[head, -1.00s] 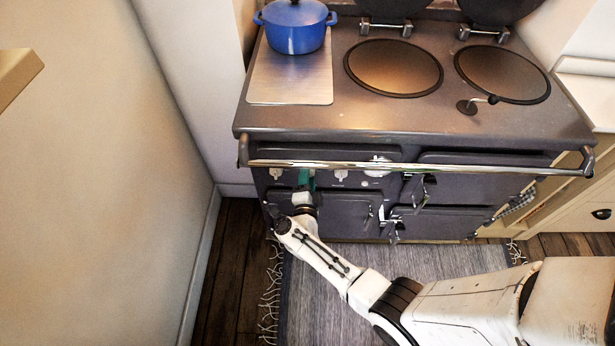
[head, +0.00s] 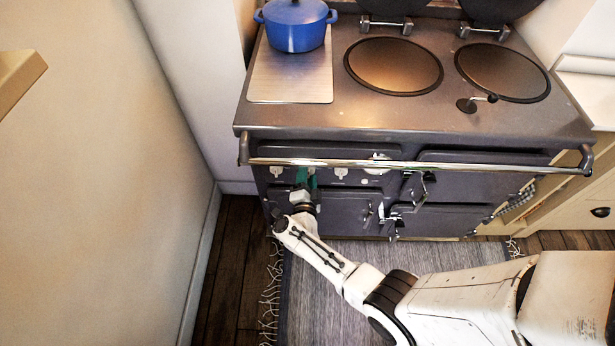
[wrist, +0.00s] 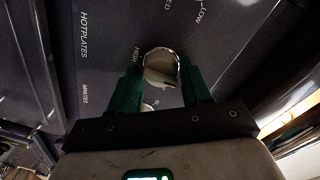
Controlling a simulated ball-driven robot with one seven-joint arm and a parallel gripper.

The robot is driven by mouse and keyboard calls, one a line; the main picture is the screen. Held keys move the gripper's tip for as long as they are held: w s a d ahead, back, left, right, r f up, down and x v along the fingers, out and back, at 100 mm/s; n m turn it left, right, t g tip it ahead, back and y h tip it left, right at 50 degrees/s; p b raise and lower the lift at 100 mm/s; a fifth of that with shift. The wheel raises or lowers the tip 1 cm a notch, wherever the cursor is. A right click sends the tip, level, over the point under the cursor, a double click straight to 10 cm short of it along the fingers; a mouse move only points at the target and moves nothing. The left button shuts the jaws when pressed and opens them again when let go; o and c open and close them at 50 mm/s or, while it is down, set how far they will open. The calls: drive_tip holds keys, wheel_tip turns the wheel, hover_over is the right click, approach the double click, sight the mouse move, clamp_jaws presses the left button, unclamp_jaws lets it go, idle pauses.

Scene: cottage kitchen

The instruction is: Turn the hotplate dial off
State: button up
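A pale round dial (wrist: 160,66) with a bar-shaped grip sits on the dark stove panel in the wrist view. Printed words include HOTPLATES, MINUTES, HIGH and LOW around it. My gripper (wrist: 161,72) has its green fingers on both sides of this dial, very close to it. Whether they press on it I cannot tell. In the head view my gripper (head: 305,178) reaches the stove's front panel below the rail, and it hides the dial there.
The dark stove (head: 300,118) carries a blue pot (head: 296,25) on a metal plate. A chrome rail (head: 420,168) runs across the front above my gripper. Other knobs (head: 340,173) flank it. A wall stands left; a grey rug (head: 430,258) lies on the floor.

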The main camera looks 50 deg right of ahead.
drive_tip(key=o, duration=0.3)
drive_tip(key=p+v, duration=0.1)
drive_tip(key=v, duration=0.9)
drive_tip(key=shift+s+a, duration=0.2)
drive_tip(key=shift+a, duration=0.15)
